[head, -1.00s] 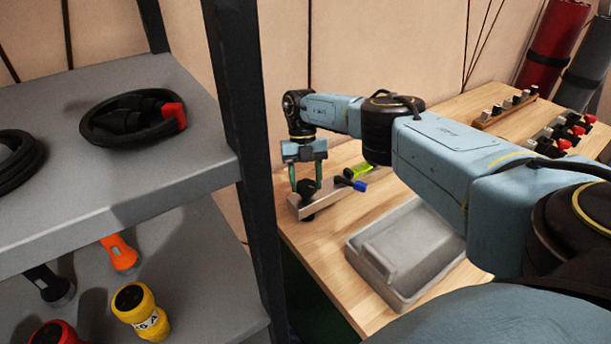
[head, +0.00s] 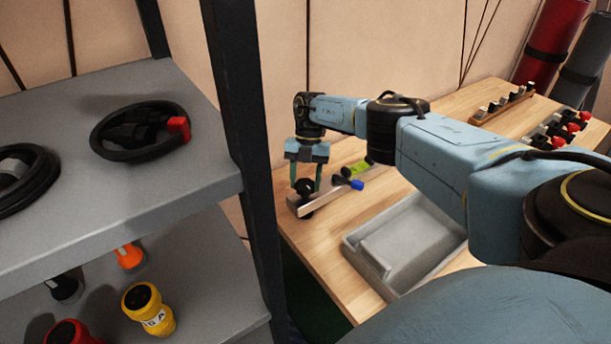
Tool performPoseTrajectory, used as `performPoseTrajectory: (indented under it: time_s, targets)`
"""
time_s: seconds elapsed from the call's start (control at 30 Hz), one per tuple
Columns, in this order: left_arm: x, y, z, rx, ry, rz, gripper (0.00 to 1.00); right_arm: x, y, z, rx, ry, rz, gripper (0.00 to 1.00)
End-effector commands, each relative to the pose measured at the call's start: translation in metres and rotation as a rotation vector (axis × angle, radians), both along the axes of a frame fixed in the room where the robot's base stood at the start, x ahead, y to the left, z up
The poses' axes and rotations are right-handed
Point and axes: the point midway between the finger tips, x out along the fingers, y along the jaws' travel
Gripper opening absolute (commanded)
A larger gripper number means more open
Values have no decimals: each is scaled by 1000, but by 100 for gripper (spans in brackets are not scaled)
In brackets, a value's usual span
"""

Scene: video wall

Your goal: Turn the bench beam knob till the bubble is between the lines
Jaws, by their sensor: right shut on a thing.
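The bench beam (head: 325,200) is a light bar lying on the wooden bench, left of the grey tray. A black knob (head: 304,186) stands at its near-left end. My right gripper (head: 305,187) points down over that end, with its green fingers on either side of the knob and shut on it. A yellow-green vial (head: 357,170) shows on the beam's far part, next to a blue-tipped black piece (head: 355,184). The bubble and lines are too small to make out. My left gripper is not in view.
A grey tray (head: 440,258) sits on the bench (head: 455,120) right of the beam. A dark shelf post (head: 243,130) stands close on the left, with cables and flashlights on its shelves. Racks with small knobs lie at the back right.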

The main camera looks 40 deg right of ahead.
Motion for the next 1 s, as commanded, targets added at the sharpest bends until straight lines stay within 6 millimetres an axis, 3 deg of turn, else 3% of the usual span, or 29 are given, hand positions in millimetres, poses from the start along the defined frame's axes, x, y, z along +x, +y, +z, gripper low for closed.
performPoseTrajectory:
  time_s: [0.13, 0.17, 0.33, 0.67, 0.83, 1.0]
  targets:
    - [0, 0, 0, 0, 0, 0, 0, -2, 2, -4, -1, 5, 5, 26]
    - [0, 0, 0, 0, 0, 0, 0, -2, 2, -4, -1, 5, 5, 50]
    - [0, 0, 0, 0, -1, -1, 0, -1, 1, -3, -1, 4, 5, 70]
    - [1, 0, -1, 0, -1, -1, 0, 1, -1, 2, -1, 1, 3, 70]
    - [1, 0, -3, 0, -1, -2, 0, 7, -8, 25, -1, -3, 1, 70]
    - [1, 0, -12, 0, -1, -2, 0, 17, -20, 62, -1, -4, 2, 70]
